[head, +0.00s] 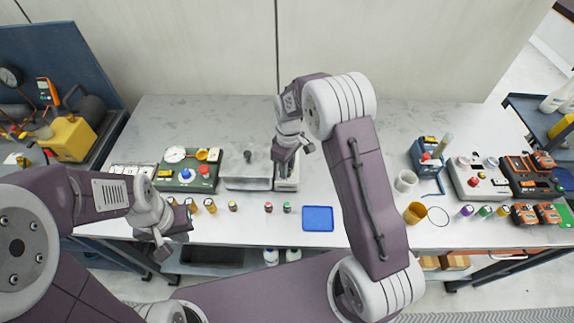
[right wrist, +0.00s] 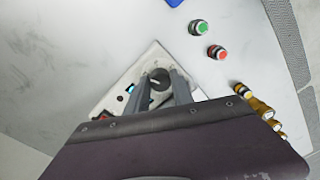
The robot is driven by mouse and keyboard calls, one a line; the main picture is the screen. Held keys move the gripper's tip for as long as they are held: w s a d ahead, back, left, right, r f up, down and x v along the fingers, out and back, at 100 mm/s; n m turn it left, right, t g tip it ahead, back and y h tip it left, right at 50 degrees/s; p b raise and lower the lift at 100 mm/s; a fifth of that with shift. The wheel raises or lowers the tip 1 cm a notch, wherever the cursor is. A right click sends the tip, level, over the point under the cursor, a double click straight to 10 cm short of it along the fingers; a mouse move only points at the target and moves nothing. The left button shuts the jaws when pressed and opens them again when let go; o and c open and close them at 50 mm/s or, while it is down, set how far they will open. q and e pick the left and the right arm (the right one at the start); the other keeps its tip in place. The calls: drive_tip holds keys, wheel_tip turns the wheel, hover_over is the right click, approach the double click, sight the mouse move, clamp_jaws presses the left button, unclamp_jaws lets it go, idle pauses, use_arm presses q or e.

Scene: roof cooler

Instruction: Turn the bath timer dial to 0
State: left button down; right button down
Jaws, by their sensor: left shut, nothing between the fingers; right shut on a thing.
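The bath timer dial (right wrist: 159,82) is a dark grey round knob with a light pointer mark, on the top of a small white box (right wrist: 112,103) in the right wrist view. The dial's scale and numbers are too small to read. My right gripper (right wrist: 158,78) is shut on the dial, one finger on each side. In the head view my right gripper (head: 285,160) comes down over the white box (head: 287,184) and hides the dial. My left gripper (head: 163,243) is shut and empty, near the table's front edge at the left, away from the dial.
A grey bath (head: 246,182) adjoins the white box on its left, with a green panel (head: 188,184) further left. A red button (head: 268,207), a green button (head: 287,207) and a blue tray (head: 318,218) lie in front. The table behind is clear.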

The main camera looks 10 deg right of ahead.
drive_tip(key=n, duration=0.3)
drive_tip(key=n+p, duration=0.1)
drive_tip(key=n, duration=0.2)
drive_tip(key=shift+w+r, duration=0.15)
drive_tip(key=shift+r, duration=0.05)
drive_tip(key=n+p, duration=0.1)
drive_tip(key=n, duration=0.6)
drive_tip(key=shift+w+h+p, duration=0.1)
drive_tip(key=shift+h+p, duration=0.2)
drive_tip(key=shift+p, duration=0.1)
drive_tip(key=shift+n, duration=0.3)
drive_tip(key=c, duration=1.4)
unclamp_jaws()
drive_tip(key=shift+f, duration=0.1)
